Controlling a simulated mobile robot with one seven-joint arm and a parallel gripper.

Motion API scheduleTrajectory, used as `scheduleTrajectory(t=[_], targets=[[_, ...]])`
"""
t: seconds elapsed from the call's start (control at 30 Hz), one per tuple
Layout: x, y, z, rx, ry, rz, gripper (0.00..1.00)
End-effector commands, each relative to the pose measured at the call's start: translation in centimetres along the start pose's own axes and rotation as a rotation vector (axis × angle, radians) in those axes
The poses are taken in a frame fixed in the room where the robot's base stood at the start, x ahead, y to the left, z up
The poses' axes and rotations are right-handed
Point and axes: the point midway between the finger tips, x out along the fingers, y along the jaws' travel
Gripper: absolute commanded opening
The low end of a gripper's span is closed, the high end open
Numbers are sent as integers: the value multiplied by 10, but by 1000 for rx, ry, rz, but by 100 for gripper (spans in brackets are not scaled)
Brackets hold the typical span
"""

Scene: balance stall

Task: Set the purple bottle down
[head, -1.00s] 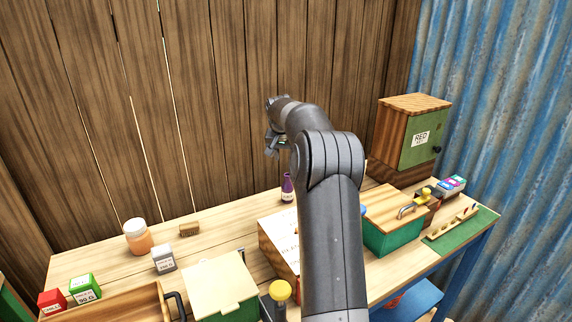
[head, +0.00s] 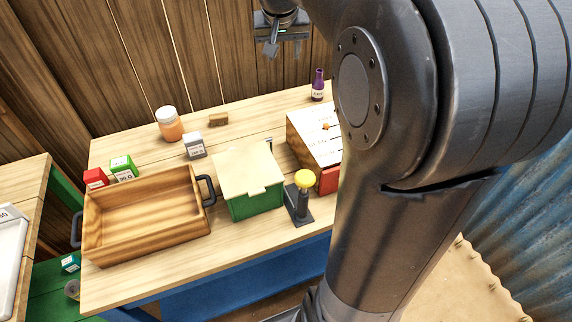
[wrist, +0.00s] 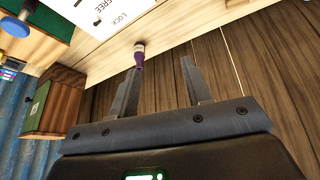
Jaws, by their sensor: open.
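The purple bottle (head: 318,86) stands upright on the wooden table near its back edge, beside the white-topped box. It also shows in the wrist view (wrist: 139,56), beyond the fingertips. My gripper (head: 270,48) is up at the back, above the table and left of the bottle in the head view.
The white-topped box (head: 312,135), a green box with cream lid (head: 250,172), a yellow-topped plunger (head: 303,190) and an open wooden tray (head: 145,215) stand on the table. An orange jar (head: 170,125), a small brown block (head: 218,119) and small labelled cubes stand farther left.

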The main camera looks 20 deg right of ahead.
Motion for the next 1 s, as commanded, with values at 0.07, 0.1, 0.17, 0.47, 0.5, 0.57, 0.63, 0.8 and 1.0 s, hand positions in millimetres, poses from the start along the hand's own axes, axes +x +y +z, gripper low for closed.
scheduleTrajectory(t=[0.07,0.1,0.17,0.47,0.5,0.57,0.63,0.8,1.0], targets=[[-19,-6,31,-32,10,-15,45],[-26,-8,46,-49,14,-23,45],[-36,-11,69,-73,19,-36,45],[-62,-15,188,-183,45,-115,45],[-62,-15,204,-197,48,-128,45],[-62,-15,225,-216,53,-146,45],[-60,-14,247,-235,57,-164,45],[-55,-13,282,-266,63,-196,45],[-53,-13,291,-275,64,-205,45]])
